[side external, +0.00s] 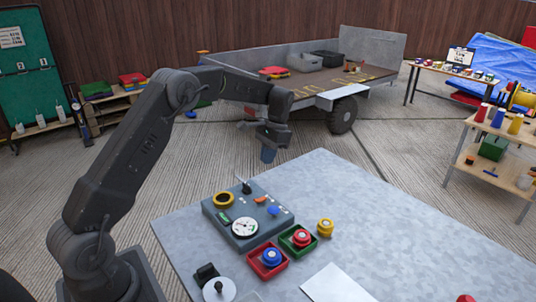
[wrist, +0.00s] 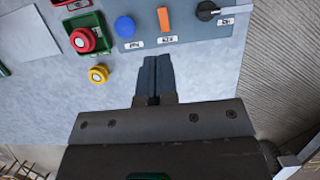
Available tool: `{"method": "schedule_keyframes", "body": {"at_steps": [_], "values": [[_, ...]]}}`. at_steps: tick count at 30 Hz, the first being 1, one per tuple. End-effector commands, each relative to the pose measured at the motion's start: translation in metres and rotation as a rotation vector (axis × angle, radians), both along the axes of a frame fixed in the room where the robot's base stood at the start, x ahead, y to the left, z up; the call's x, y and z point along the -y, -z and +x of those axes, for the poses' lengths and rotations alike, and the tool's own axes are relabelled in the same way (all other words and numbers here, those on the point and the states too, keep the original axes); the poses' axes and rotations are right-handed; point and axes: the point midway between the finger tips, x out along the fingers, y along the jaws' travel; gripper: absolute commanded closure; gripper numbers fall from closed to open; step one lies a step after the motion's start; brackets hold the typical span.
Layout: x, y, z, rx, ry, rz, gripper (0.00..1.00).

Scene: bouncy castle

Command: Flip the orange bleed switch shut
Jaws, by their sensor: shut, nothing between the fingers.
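The orange bleed switch (wrist: 164,20) is a narrow upright bar on the grey control panel (wrist: 185,35) in the wrist view, with a small white label below it. In the side view the switch (side external: 261,200) is a small orange piece on the panel's top face. My gripper (wrist: 151,62) is shut and empty, its fingers side by side, pointing toward the panel just below the switch's label in the wrist view. In the side view my gripper (side external: 268,155) hangs above and behind the panel, clear of it. I cannot tell which position the switch is in.
A blue button (wrist: 125,27) is left of the switch and a black knob (wrist: 207,11) right of it. A red button in a green tray (wrist: 83,40) and a yellow knob (wrist: 98,73) stand nearby. The panel also carries a white gauge (side external: 245,227). The table's right side is mostly clear.

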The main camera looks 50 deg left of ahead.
Motion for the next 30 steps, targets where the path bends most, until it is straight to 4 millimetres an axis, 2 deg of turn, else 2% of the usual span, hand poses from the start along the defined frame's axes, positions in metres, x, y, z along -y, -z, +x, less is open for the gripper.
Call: {"method": "schedule_keyframes", "body": {"at_steps": [4,15,30], "values": [[0.000,-0.007,0.002,-0.001,0.000,0.000,1.00],[0.000,-0.007,0.003,-0.005,0.000,0.000,1.00],[-0.005,-0.003,0.025,-0.148,0.002,0.004,1.00]]}}
